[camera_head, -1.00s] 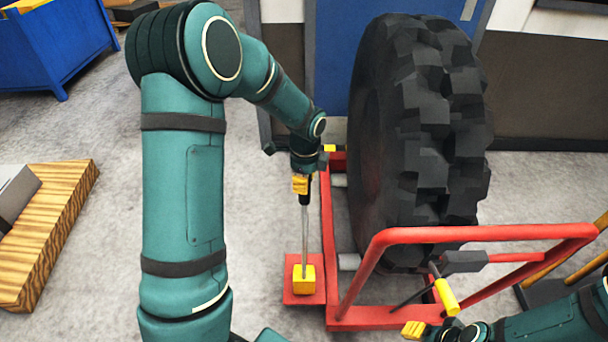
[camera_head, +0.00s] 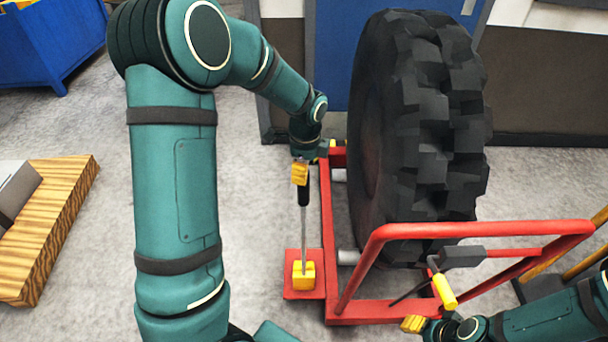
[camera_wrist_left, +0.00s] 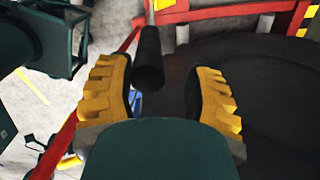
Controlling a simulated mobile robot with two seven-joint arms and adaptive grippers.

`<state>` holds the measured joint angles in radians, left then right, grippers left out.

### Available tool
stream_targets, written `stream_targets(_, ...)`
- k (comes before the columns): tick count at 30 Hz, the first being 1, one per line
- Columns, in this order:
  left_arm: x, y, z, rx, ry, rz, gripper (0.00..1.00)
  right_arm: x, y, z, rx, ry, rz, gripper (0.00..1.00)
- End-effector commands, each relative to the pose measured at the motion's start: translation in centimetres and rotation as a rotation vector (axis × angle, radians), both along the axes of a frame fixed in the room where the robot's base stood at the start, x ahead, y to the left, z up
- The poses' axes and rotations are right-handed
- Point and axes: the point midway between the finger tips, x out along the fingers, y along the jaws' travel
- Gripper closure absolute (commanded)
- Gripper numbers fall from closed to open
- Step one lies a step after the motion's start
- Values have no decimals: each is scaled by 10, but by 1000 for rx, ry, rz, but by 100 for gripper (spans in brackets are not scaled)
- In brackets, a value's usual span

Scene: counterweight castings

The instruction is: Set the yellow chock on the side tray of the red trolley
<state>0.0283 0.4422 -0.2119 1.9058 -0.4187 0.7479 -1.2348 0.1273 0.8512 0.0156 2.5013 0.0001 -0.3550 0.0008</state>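The yellow chock (camera_head: 304,274) sits on the small red side tray (camera_head: 290,292) at the left of the red trolley (camera_head: 333,250). A thin grey rod rises from it to a black handle (camera_head: 303,193). My left gripper (camera_head: 300,174) is at the top of that handle.
A large black tyre (camera_head: 425,140) stands upright on the trolley, right of my left gripper. A red rail (camera_head: 480,230) with a yellow-gripped lever (camera_head: 445,291) is near my right arm. A wooden pallet (camera_head: 55,225) lies left. The floor between pallet and tray is partly behind my left arm.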

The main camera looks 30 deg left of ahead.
Motion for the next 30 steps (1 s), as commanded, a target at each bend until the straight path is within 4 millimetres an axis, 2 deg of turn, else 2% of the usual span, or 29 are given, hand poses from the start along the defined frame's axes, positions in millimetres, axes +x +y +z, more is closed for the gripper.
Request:
stream_targets(1,1,0,16,0,-6,0,49,-1,0,6,0,2,1,53)
stream_targets(6,0,-2,49,0,-5,0,49,-2,0,13,1,6,1,53)
stream_targets(12,0,-2,73,0,-2,0,49,-3,1,19,2,9,2,53)
stream_targets(17,-1,-3,80,0,-1,0,49,-4,1,19,2,9,3,53)
stream_targets(30,-1,-3,79,0,0,0,49,-4,1,19,2,9,3,53)
